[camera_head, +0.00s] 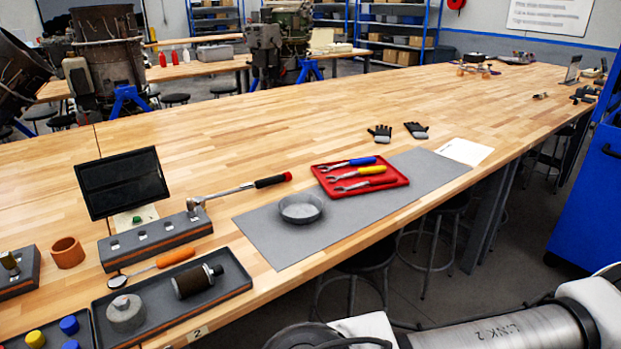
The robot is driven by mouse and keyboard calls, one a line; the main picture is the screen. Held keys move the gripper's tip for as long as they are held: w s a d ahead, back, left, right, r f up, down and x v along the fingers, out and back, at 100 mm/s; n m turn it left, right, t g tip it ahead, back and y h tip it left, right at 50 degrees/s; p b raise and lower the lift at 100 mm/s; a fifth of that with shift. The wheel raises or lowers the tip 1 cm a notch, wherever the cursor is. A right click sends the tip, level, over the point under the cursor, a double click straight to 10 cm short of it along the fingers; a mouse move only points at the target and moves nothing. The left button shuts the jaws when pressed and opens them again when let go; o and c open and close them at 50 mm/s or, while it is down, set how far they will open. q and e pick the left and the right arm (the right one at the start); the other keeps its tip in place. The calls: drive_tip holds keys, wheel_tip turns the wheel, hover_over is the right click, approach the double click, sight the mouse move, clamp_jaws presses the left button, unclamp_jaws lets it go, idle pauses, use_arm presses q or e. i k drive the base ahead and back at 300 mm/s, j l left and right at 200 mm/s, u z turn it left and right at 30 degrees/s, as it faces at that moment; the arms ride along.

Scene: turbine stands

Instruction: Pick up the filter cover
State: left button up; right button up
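Nothing is labelled as the filter cover, and I cannot tell for sure which part it is. A grey, lidded, round metal part (126,313) stands in the left of a dark tray (178,318) at the table's front left edge. A dark cylinder with lighter ends, like a filter (197,281), lies in the right of the same tray. A shallow round metal dish (301,208) sits on a grey mat (262,238). Neither gripper is in view; only parts of my own arm show at the bottom right.
A red tray (404,183) holds several wrenches. A ratchet (240,190) and an orange-handled tool (175,257) lie near a grey block (160,242). A black screen (121,183) stands behind. Stools (364,265) stand under the front edge.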

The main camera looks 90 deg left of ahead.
sight(127, 312)
drive_tip(key=u, duration=4)
drive_tip(key=z, duration=4.9)
drive_tip(key=u, duration=4.9)
